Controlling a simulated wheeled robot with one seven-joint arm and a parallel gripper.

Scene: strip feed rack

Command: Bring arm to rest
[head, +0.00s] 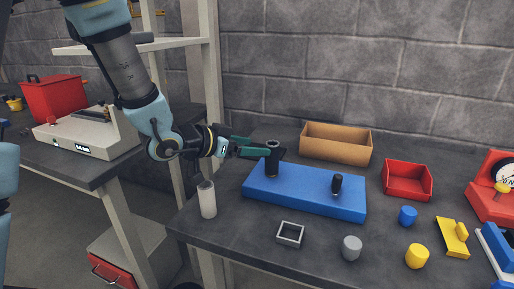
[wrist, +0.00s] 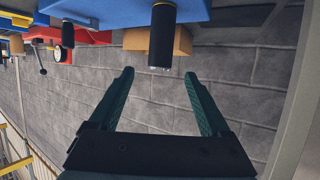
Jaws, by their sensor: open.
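My gripper (head: 262,147) has dark green fingers and reaches in from the left, at the upper part of a black post (head: 272,160) on the left end of a blue block (head: 300,189). In the wrist view, which is upside down, the gripper (wrist: 159,73) is open with nothing between its fingers. The post (wrist: 162,38) shows just beyond the fingertips, its end near their level and apart from both. In the head view the fingers overlap the post, so contact cannot be told there. A second, shorter black post (head: 336,184) stands on the block's right part.
A white cylinder (head: 207,200) stands left of the block, below my arm. A cardboard box (head: 337,150) is behind it and a red bin (head: 407,184) to the right. A square frame (head: 290,234) and a grey cylinder (head: 351,248) lie in front. A shelf upright (head: 211,70) rises behind my arm.

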